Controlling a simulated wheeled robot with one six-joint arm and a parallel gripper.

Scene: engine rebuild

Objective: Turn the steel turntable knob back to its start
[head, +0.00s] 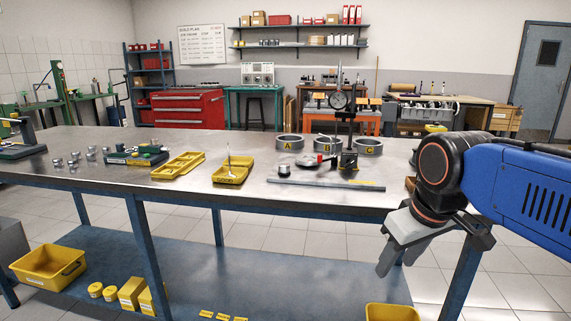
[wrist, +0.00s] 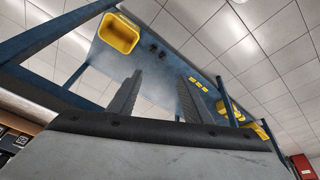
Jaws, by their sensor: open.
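A small steel cylinder with a dark top (head: 284,170) stands on the metal workbench (head: 200,192), left of a low round piece with red on it (head: 310,160). Either may belong to the turntable; I cannot tell which part is the knob at this size. A dial gauge (head: 338,100) on a dark stand rises just behind them. My gripper (head: 398,264) hangs off the front right of the bench, pointing down, well apart from these parts. In the wrist view my gripper (wrist: 160,76) has its two fingers spread with nothing between them.
A long steel bar (head: 325,184) lies along the front. Yellow trays (head: 178,166) sit to the left. A yellow bin on the lower shelf shows in the wrist view (wrist: 119,34).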

